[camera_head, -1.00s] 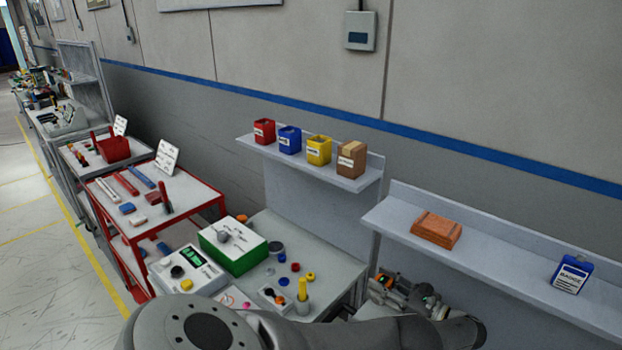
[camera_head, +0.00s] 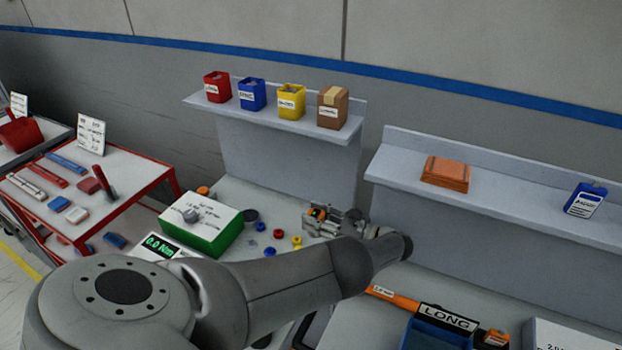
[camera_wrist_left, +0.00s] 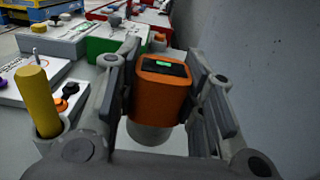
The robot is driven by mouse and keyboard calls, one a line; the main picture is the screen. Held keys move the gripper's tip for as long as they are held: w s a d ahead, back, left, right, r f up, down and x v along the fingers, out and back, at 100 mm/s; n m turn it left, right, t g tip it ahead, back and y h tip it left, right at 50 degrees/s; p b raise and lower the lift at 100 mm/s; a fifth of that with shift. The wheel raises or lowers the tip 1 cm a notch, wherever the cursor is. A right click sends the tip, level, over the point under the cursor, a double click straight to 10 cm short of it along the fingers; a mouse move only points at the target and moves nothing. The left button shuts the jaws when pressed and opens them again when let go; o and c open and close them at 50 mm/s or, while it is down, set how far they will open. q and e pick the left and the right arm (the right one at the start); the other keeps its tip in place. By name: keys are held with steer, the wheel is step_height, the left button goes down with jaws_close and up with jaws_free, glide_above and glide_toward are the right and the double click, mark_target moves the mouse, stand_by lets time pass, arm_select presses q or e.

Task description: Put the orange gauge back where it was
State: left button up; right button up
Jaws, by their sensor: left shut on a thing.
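The orange gauge (camera_wrist_left: 160,84) has a dark top face with a small green display and a grey cylindrical lower part. My left gripper (camera_wrist_left: 172,92) is shut on it, with one finger on either side, in the left wrist view. My right gripper is not in view.
A green-and-white box (camera_head: 205,228) and several coloured knobs (camera_head: 278,234) occupy the bench. A yellow-handled tool (camera_wrist_left: 38,100) stands left of the gripper. A shelf with bins (camera_head: 290,102) hangs above. An orange tool (camera_head: 395,297) lies at lower right.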

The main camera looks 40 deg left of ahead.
mark_target(314, 237)
arm_select(q)
steer(key=f+b, duration=0.2)
steer(key=f, duration=0.1)
steer(key=f+b, duration=0.1)
steer(key=f, duration=0.1)
steer(key=shift+a+f+b, duration=0.1)
steer(key=shift+a+b, duration=0.25)
steer(key=shift+b, duration=0.05)
step_height(314, 237, down, 3)
steer(key=b, duration=0.2)
steer(key=shift+s+d+b, duration=0.1)
steer(key=shift+b, duration=0.3)
steer(key=shift+f+b, duration=0.15)
steer(key=shift+b, duration=0.15)
steer(key=o, duration=1.4)
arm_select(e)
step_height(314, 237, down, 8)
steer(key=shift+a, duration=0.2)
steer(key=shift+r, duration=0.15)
